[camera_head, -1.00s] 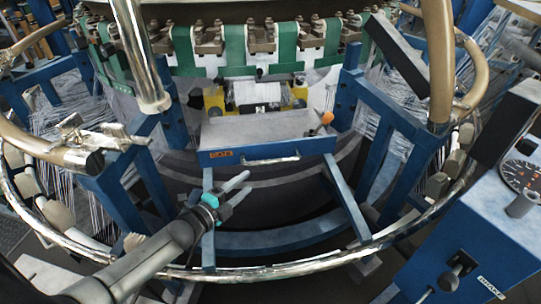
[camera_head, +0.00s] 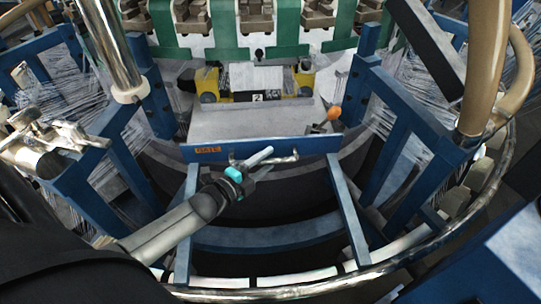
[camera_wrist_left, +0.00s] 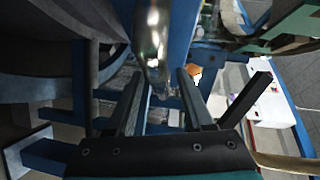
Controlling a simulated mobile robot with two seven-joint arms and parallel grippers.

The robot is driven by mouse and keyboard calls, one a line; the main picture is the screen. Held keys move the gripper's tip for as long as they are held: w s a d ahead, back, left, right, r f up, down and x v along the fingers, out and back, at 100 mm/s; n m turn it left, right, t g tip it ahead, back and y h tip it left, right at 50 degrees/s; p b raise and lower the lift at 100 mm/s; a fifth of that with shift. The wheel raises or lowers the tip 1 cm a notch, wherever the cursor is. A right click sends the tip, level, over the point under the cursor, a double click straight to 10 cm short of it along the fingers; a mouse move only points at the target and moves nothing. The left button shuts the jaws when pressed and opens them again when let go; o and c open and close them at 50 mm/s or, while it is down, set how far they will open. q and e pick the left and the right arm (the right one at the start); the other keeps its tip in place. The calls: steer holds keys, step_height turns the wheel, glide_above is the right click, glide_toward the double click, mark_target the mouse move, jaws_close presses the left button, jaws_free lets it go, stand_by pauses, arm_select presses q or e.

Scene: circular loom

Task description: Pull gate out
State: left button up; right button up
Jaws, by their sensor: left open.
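The gate (camera_head: 250,120) is a grey plate with a blue front panel and an orange label, below the loom ring in the head view. A chrome handle bar (camera_head: 284,160) runs along its front panel. My left gripper (camera_head: 266,162) is open in front of the panel, with its fingers at the handle. In the left wrist view the chrome bar (camera_wrist_left: 154,45) lines up with the gap between the open fingers (camera_wrist_left: 162,85); whether they touch it I cannot tell. My right gripper is not in view.
An orange knob (camera_head: 334,113) stands at the gate's right corner. Blue beams (camera_head: 347,210) run forward below the gate on both sides. A chrome ring rail (camera_head: 300,290) curves across the front. A chrome post (camera_head: 108,45) stands at the left.

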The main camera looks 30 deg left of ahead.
arm_select(q)
jaws_close()
stand_by(0.5)
stand_by(1.0)
